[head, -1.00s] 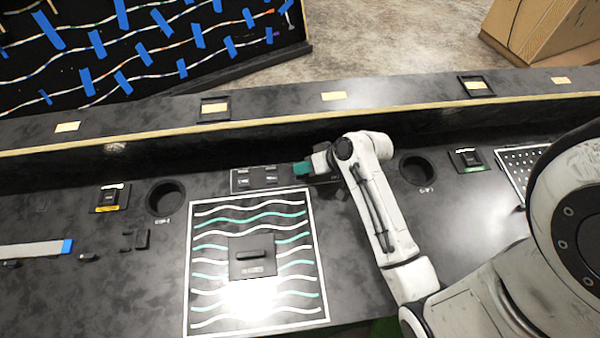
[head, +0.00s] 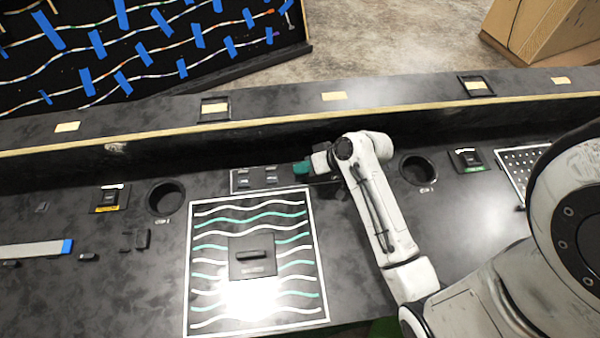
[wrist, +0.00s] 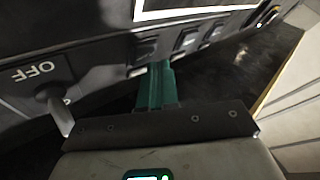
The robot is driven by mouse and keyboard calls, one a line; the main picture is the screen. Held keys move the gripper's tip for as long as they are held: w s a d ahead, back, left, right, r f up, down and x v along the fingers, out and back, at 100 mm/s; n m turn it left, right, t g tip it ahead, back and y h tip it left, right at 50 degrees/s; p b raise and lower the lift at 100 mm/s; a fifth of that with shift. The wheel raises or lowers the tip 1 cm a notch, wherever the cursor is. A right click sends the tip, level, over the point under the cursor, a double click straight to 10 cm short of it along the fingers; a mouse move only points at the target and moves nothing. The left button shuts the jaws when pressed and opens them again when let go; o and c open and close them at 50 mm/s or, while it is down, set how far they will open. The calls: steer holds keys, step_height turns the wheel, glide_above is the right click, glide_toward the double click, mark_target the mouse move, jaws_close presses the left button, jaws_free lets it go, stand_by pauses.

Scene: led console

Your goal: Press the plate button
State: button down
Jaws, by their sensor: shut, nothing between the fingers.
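A small panel (head: 242,181) with dark, white-edged buttons (head: 271,180) is set in the console, left of my gripper. Its labels are too small to read, so I cannot tell which button is the plate button. My gripper (head: 302,168) has teal fingers, shut and empty, at the panel's right end. In the wrist view, my gripper (wrist: 157,85) points at a row of dark buttons (wrist: 187,41), with its tip close to the nearest button (wrist: 145,48). I cannot tell whether they touch. The fingers hide part of the panel.
A lever beside an OFF label (wrist: 36,73) is left of the fingers in the wrist view. A square plate with wavy lines (head: 205,270) lies in front of the panel. A raised back ledge (head: 330,118) runs behind. Round cup recesses (head: 166,197) flank the area.

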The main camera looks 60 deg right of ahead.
mark_target(303, 175)
steer(key=shift+f, duration=0.15)
steer(key=shift+f, duration=0.4)
stand_by(0.5)
steer(key=shift+r+p, duration=0.5)
steer(key=shift+r, duration=0.05)
steer(key=shift+r, duration=0.1)
step_height(303, 175, up, 6)
steer(key=p, duration=0.6)
stand_by(0.6)
